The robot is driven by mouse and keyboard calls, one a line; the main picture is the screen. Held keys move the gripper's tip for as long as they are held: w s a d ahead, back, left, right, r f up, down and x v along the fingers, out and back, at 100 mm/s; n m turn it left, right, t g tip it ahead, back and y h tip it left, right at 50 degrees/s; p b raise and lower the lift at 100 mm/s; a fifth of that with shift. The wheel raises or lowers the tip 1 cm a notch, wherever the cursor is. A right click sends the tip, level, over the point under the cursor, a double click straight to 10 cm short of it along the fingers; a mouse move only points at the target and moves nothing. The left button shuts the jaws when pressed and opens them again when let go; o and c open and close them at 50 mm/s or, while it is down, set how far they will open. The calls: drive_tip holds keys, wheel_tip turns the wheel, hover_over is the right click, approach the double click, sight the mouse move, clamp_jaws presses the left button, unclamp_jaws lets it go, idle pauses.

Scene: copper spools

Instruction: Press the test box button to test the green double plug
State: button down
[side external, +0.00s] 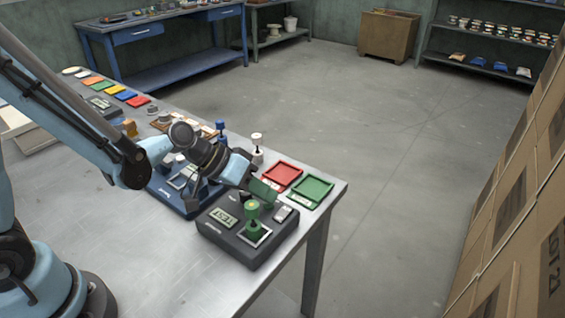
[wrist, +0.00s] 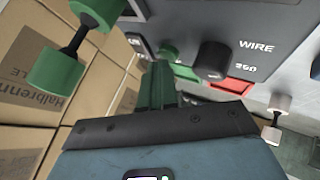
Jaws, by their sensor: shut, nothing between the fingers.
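The dark test box (side external: 245,240) stands near the table's front corner in the side view, with a TEST display (side external: 223,217). The green double plug (side external: 252,212) stands upright in a pale square seat on its top. In the wrist view the plug (wrist: 55,72) shows at upper left, with green ends and a dark stem. My gripper (side external: 263,190) is shut and empty, its green fingers over the box's back part, beside the plug. The fingers (wrist: 158,85) also show in the wrist view. A dark round knob (wrist: 213,62) is just right of them; whether it is the button or is touched, I cannot tell.
A red tray (side external: 283,175) and a green tray (side external: 313,191) lie behind the test box. A blue device (side external: 185,195) stands left of it. A white double plug (side external: 257,142) and a blue one (side external: 220,130) stand further back. The front-left tabletop is clear.

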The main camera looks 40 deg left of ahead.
sight(264, 203)
idle(0.6)
drive_tip(key=shift+r, duration=0.85)
drive_tip(key=shift+r, duration=2.5)
drive_tip(key=shift+s, duration=0.1)
drive_tip(key=s+a+r+t+y, duration=0.1)
drive_tip(key=s+a+r+y, duration=0.1)
drive_tip(key=s+a+y, duration=0.4)
drive_tip(key=s+a, duration=0.3)
drive_tip(key=a, duration=0.1)
drive_tip(key=shift+s+a+n+y, duration=0.15)
drive_tip(key=shift+a+n+y, duration=0.15)
drive_tip(key=shift+y, duration=0.1)
